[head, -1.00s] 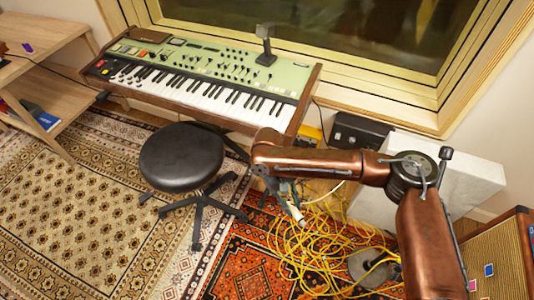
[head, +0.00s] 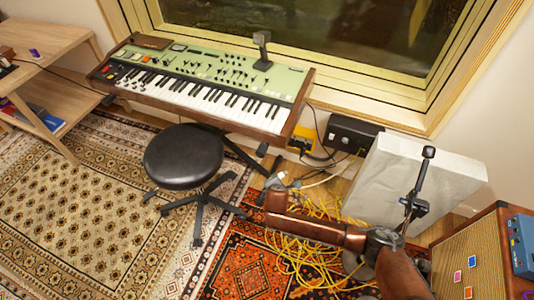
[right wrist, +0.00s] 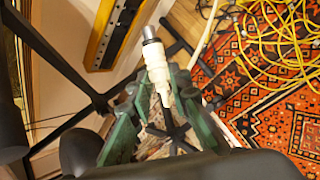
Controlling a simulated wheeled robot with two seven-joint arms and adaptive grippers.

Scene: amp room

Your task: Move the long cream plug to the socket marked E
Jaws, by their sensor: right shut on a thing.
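The long cream plug (right wrist: 157,67), with a metal tip, is gripped between the green-padded fingers of my right gripper (right wrist: 163,92) in the right wrist view. Its tip points away from the fingers, toward the top of that view. In the head view my right gripper (head: 278,182) is above the floor between the stool and the yellow cables, its fingers small and unclear. I can read no socket marked E in either view. My left gripper is not in view.
A black stool (head: 183,157) stands left of the gripper, before a green keyboard (head: 205,75). A yellow box (head: 302,139) and a black box (head: 350,133) sit by the wall. Yellow cables (head: 312,265) tangle on the red rug. A pale panel (head: 425,180) and an amp (head: 480,255) stand right.

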